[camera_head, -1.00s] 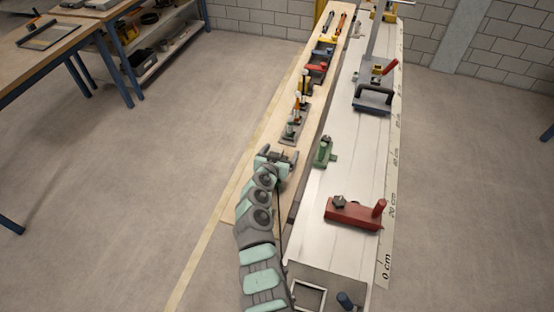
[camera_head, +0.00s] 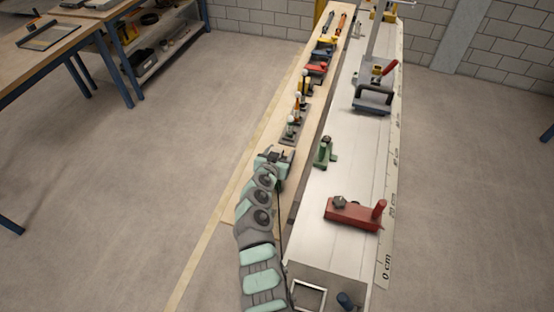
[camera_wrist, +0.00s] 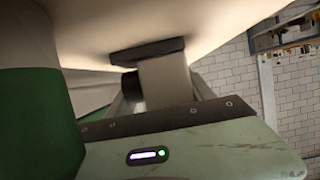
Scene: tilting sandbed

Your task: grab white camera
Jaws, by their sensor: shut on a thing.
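My gripper (camera_head: 277,154) is low over the near part of the wooden board, left of the metal bed, in the head view. In the wrist view a large pale rounded surface (camera_wrist: 225,22) fills the top, against the dark pad of my gripper (camera_wrist: 147,51). My jaws are shut on this pale thing. I cannot tell for sure that it is the white camera; no white camera can be made out in the head view, where my arm covers the spot.
White-topped upright pieces (camera_head: 298,105) stand on the wooden board (camera_head: 233,193) just beyond my gripper. A green clamp (camera_head: 324,153), a red block (camera_head: 354,213) and a blue-grey handled tool (camera_head: 374,98) are on the metal bed (camera_head: 318,215).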

